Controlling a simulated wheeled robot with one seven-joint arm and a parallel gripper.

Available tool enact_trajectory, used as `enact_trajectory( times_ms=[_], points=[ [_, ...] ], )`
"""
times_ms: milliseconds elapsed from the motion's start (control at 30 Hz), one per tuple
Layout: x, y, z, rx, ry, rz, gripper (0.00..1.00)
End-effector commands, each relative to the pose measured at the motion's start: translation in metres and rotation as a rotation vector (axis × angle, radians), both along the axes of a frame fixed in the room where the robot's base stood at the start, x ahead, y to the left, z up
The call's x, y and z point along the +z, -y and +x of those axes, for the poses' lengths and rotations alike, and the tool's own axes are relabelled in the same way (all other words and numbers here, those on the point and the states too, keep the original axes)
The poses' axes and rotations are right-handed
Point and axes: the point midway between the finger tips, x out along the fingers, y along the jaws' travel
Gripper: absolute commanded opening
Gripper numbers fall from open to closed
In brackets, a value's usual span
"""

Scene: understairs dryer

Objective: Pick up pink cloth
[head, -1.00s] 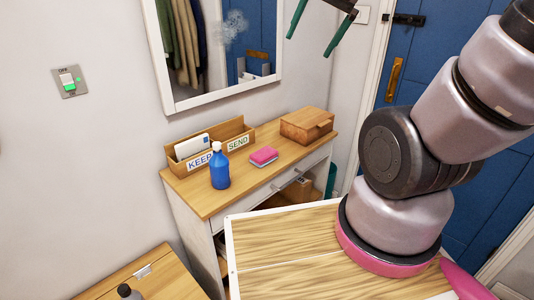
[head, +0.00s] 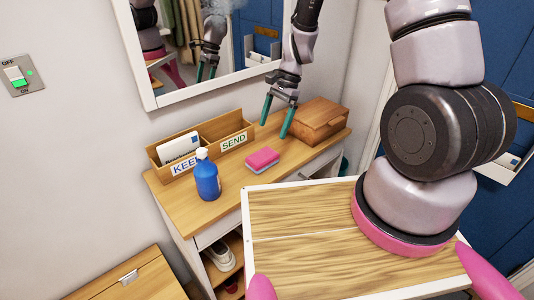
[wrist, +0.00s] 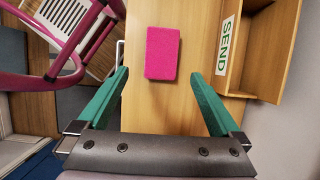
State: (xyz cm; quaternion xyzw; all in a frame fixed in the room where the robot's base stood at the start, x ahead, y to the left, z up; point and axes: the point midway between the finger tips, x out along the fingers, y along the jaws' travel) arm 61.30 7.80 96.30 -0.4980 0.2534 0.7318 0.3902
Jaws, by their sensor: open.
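The pink cloth (head: 262,158) is a folded rectangular block lying on the wooden top of the cabinet, with a pale blue layer showing under it. In the wrist view the pink cloth (wrist: 162,53) lies ahead of the fingertips, between the lines of the two fingers. My gripper (head: 276,117) has green fingers, is open and empty, and hangs above the cabinet top, behind and slightly right of the cloth. In the wrist view my gripper (wrist: 160,82) shows both fingers spread wide, with bare wood between them.
A blue bottle (head: 207,180) stands left of the cloth. A wooden KEEP/SEND letter holder (head: 205,150) stands behind it against the wall, under a mirror (head: 170,60). A wooden box (head: 318,122) sits at the right end. Bare wood surrounds the cloth.

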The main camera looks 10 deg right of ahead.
Motion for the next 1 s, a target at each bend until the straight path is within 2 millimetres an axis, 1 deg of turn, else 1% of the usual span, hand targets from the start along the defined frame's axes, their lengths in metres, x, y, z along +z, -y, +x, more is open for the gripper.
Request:
enact_trajectory(
  times_ms=[33, 167, 400, 633, 833, 900, 1000],
  points=[
    [-0.006, -0.001, -0.002, -0.004, -0.011, -0.002, 1.0],
    [-0.019, -0.005, -0.005, -0.01, -0.024, -0.003, 1.0],
    [-0.053, -0.017, -0.013, -0.011, -0.024, -0.004, 1.0],
    [-0.069, -0.024, -0.016, -0.009, -0.022, -0.004, 1.0],
    [-0.097, -0.037, -0.022, -0.011, -0.023, -0.003, 1.0],
    [-0.104, -0.039, -0.023, -0.01, -0.022, -0.003, 1.0],
    [-0.109, -0.041, -0.024, -0.011, -0.02, -0.004, 1.0]
  ],
)
